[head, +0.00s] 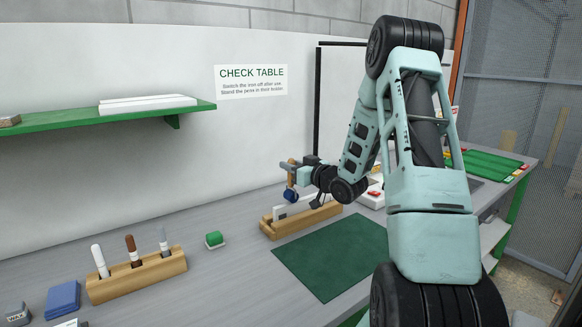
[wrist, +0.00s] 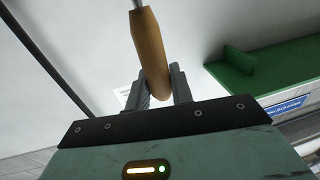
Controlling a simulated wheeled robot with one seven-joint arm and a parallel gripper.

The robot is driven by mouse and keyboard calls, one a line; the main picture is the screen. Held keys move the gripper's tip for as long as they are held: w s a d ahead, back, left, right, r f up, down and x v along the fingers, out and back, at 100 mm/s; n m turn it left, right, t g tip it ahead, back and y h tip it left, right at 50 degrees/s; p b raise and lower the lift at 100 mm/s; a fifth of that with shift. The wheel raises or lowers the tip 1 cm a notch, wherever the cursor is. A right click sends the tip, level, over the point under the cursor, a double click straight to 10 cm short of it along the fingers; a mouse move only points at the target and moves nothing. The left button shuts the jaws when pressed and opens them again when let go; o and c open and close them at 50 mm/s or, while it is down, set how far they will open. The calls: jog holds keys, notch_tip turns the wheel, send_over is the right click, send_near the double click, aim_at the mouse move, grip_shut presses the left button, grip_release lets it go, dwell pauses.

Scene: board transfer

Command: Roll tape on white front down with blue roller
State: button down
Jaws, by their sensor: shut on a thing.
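My gripper (head: 297,174) is shut on the wooden handle of the blue roller (head: 290,195). In the wrist view, my gripper (wrist: 160,88) has its two grey fingers on either side of the roller's handle (wrist: 149,45); the blue drum is out of that view. In the head view the drum hangs below my gripper, at the upper edge of a white front (head: 285,212). The white front stands upright in a wooden holder (head: 272,232). I cannot tell whether the drum touches it. The tape is too small or hidden to make out.
A dark green mat (head: 335,258) lies clear in front of the holder. A blue pad (head: 63,299) lies further left. A green shelf (head: 100,117) is on the wall.

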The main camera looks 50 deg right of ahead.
jog(key=shift+r+p, duration=1.8)
jog(key=shift+r, duration=1.35)
